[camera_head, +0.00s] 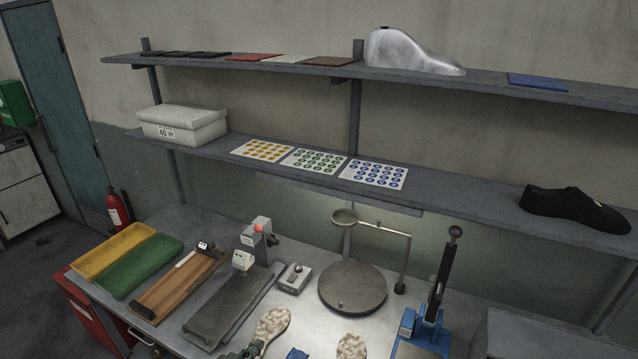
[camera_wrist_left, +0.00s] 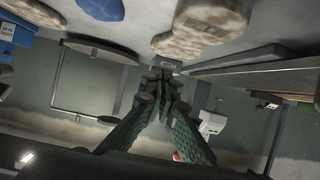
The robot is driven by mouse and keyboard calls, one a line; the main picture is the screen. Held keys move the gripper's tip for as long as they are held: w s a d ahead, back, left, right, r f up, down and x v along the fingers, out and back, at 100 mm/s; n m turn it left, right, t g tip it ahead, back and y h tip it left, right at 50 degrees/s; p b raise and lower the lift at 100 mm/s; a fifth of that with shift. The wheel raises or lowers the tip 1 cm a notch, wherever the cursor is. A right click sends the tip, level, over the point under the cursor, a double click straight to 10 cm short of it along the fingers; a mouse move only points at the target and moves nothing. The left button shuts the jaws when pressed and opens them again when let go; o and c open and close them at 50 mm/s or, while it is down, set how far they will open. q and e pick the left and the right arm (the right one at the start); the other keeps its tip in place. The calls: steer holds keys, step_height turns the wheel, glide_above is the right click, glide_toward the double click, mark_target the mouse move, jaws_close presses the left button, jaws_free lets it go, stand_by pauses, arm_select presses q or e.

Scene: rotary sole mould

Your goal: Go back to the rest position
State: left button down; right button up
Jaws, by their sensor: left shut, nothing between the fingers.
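My left gripper (camera_wrist_left: 163,80) is shut with its green-padded fingers together and nothing between them. In the head view only a small dark part of it (camera_head: 240,352) shows at the bottom edge, beside a mottled beige sole (camera_head: 271,326) on the workbench (camera_head: 300,318). In the left wrist view, a mottled sole (camera_wrist_left: 205,30) lies close beyond the fingertips, apart from them. My right gripper is in neither view.
A round turntable (camera_head: 352,286), a small grey control box (camera_head: 294,278), a dark flat plate (camera_head: 232,302) and a blue lever press (camera_head: 425,325) stand on the bench. Yellow (camera_head: 113,250) and green trays (camera_head: 140,264) lie at left. A shelf (camera_head: 230,151) overhangs the back.

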arm_select(q)
steer(key=s+a+f+n+g+y, duration=0.1)
steer(key=s+a+f+g+y, duration=0.3)
steer(key=s, duration=0.8)
steer(key=s+a+f+n+g, duration=0.1)
steer(key=s+a+f+n, duration=0.1)
steer(key=s+a, duration=0.8)
steer(key=s+a+f+n+g+y, duration=0.1)
steer(key=s+a+f+g+y, duration=0.15)
steer(key=s, duration=1.25)
step_height(320, 180, down, 34)
steer(key=s+d+g+h+b, duration=0.1)
steer(key=s+d+g, duration=0.1)
steer(key=s, duration=0.1)
steer(key=s+f+m+g+b, duration=0.1)
steer(key=s+f, duration=1.5)
steer(key=s, duration=0.2)
steer(key=shift+s+f, duration=0.15)
steer(key=shift+f, duration=0.15)
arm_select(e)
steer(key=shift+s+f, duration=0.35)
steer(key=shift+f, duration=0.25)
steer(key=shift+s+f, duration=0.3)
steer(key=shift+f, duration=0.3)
